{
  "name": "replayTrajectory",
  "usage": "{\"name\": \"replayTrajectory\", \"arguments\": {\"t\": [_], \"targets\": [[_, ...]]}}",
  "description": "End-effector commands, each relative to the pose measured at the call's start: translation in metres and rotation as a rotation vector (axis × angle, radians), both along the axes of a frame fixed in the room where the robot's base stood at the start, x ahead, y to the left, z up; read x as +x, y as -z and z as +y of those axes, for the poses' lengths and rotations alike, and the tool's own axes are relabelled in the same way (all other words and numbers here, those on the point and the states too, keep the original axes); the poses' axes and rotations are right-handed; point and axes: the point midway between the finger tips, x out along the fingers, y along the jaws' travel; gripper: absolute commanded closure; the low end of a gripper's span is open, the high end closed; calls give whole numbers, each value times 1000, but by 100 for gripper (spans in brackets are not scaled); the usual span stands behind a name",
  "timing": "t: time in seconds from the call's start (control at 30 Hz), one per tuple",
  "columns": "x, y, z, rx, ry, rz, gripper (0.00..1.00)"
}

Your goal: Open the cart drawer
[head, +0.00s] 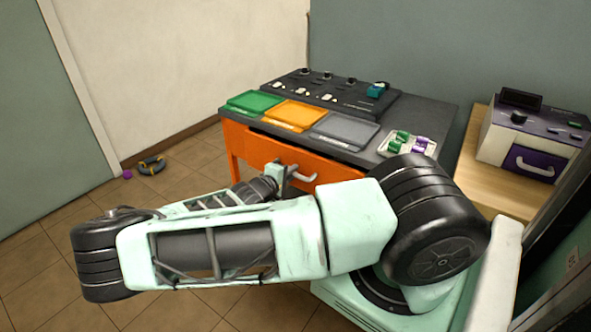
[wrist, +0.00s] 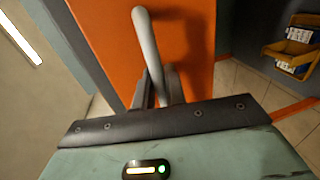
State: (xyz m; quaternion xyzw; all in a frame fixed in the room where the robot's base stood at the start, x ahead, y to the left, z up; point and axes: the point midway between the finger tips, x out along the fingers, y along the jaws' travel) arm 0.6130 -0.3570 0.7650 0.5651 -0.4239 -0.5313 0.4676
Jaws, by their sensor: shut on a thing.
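The orange cart (head: 234,150) has a dark grey top. Its drawer front (head: 330,169) is orange and carries a light grey bar handle (head: 305,177). A dark gap shows above the drawer front, under the cart top. My gripper (head: 284,174) is at the handle's left part. In the wrist view the handle (wrist: 147,40) stands out from the orange drawer front (wrist: 105,40), and its lower end passes between my gripper's fingers (wrist: 158,92). My gripper is shut on the handle. My arm hides the lower part of the cart in the head view.
On the cart top are green (head: 255,101), orange (head: 298,114) and grey (head: 345,129) trays, a black panel (head: 325,92) and a small white tray (head: 424,152) of cells. A machine (head: 535,135) stands at right. Yellow bins (wrist: 292,50) show in the wrist view. Floor at left is mostly free.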

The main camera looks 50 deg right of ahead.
Motion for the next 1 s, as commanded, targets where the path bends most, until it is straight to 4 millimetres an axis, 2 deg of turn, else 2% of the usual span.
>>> {"name": "replayTrajectory", "arguments": {"t": [0.6,0.8,1.0], "targets": [[-12,1,166,5,-6,0,100],[-16,2,210,5,-5,0,100],[-19,1,240,3,-3,1,100]]}}
